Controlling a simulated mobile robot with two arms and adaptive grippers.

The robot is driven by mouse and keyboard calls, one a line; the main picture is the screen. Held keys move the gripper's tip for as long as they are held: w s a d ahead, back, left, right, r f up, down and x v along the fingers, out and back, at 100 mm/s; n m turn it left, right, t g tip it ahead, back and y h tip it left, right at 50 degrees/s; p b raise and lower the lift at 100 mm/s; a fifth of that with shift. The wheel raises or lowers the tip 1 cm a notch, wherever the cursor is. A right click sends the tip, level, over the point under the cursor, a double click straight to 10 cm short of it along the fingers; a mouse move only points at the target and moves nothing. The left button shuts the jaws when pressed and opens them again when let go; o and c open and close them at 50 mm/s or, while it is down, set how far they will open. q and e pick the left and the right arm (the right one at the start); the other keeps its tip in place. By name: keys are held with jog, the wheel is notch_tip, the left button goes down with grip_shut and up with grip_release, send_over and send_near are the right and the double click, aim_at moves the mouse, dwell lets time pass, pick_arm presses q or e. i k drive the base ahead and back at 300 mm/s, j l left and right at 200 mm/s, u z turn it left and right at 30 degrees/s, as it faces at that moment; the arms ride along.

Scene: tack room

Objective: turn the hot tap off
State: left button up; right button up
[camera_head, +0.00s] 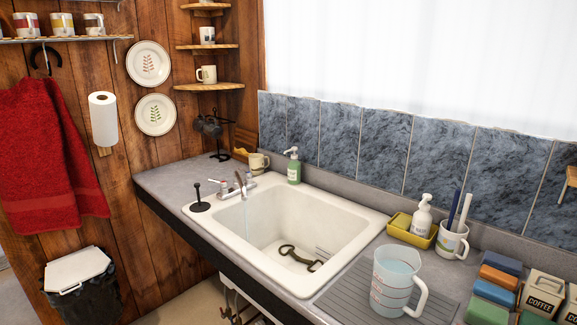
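The tap (238,185) stands at the left end of the white sink (345,220). I cannot tell from this view which handle is the hot one. A thin stream of water (246,216) falls from the spout into the sink. Neither of my grippers is in view.
A black upright-handled item (199,199) stands left of the tap. A mug (259,163) and a green soap bottle (293,166) stand behind it. A dark metal object (299,258) lies in the sink. A measuring jug (396,281) stands on the right.

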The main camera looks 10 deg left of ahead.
aim_at(224, 183)
jog(key=i+j, duration=0.55)
jog(key=j, duration=0.15)
jog(key=i+j, duration=0.5)
jog(key=j, duration=0.15)
